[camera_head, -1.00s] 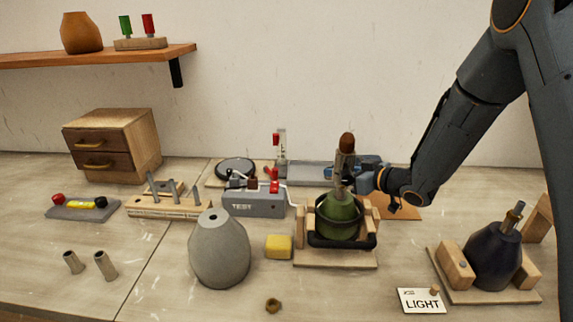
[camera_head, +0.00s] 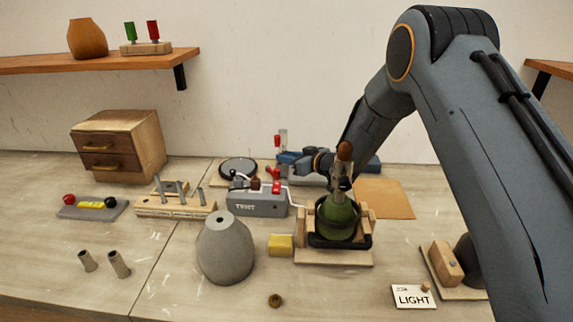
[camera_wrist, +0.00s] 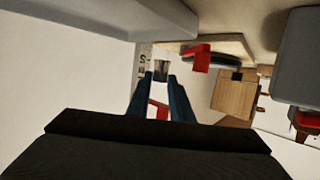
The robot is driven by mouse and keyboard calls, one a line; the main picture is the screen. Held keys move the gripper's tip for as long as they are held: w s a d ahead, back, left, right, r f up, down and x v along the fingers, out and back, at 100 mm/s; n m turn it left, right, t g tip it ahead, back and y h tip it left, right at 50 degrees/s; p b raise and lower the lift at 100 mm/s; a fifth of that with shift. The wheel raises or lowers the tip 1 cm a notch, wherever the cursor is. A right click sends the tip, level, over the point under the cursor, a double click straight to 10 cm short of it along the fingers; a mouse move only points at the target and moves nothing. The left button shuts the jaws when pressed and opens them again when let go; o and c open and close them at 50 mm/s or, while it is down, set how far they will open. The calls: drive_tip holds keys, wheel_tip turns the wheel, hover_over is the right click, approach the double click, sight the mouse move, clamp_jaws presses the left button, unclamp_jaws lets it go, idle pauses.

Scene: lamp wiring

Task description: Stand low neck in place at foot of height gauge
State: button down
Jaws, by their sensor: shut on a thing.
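My gripper (camera_head: 284,157) reaches left behind the green lamp, close to the foot of the height gauge (camera_head: 281,138), a pale upright with a red slider. In the wrist view my gripper's blue fingers (camera_wrist: 162,84) are shut on a short grey metal tube, the low neck (camera_wrist: 160,70). A pale strip of the gauge with dark letters (camera_wrist: 143,65) shows right beside the neck. I cannot tell whether the neck touches the gauge or its base. In the head view the neck is hidden at my gripper.
The grey tester box (camera_head: 258,204) with red parts stands in front of the gauge. A round black disc (camera_head: 238,167) lies to its left. The green lamp body (camera_head: 338,220) sits in a wooden cradle at right front. An orange-brown mat (camera_head: 384,199) is bare.

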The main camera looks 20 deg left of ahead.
sight(287, 175)
drive_tip(key=shift+a+f+p, duration=0.15)
drive_tip(key=shift+f+p, duration=0.65)
drive_tip(key=shift+f, duration=0.95)
drive_tip(key=shift+f, duration=0.2)
drive_tip(key=c, duration=1.9)
unclamp_jaws()
drive_tip(key=shift+o, duration=0.2)
drive_tip(key=shift+r, duration=0.2)
